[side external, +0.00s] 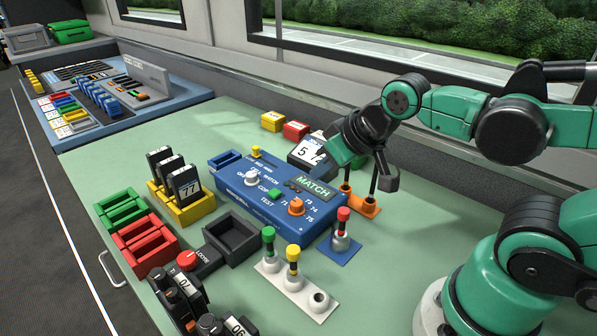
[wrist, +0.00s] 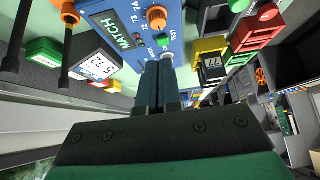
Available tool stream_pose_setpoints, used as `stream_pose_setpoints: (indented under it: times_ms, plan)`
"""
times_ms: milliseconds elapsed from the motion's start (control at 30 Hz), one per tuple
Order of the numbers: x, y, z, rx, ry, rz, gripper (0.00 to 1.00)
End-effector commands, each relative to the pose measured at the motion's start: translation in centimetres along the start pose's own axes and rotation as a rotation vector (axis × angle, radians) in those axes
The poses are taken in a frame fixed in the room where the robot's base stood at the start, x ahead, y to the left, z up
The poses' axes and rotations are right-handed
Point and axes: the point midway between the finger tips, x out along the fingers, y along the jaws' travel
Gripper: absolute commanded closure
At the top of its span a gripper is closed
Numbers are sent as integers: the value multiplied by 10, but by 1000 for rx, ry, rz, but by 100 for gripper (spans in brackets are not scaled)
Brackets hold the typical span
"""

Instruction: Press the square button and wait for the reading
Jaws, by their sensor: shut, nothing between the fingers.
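The blue panel (side external: 238,190) stands on the green bench, and its display (side external: 314,187) reads MATCH. A green square button (side external: 275,194) sits on its top between a white knob and an orange knob. The button also shows in the wrist view (wrist: 164,40), just beyond my fingertips. My gripper (wrist: 160,65) is shut and empty, its fingers side by side and pointing toward the panel. In the side view my gripper (side external: 322,158) is above the panel's back edge, apart from the button. The exact height of the fingertips is hard to tell.
A numbered block (side external: 304,153) and an orange stand with two black posts (side external: 364,205) are close behind the panel. Red, green and yellow-topped plugs (side external: 293,268) stand in front. A yellow rack of cards (side external: 185,206) and a dark tray (side external: 232,239) are to the left.

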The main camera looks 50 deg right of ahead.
Motion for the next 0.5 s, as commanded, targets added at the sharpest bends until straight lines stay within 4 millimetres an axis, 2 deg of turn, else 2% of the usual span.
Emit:
stream_pose_setpoints:
  times_ms: [300,500]
  plan:
    - [21,-4,-56,379,82,-62,100]
    - [38,-5,-84,598,123,-107,100]
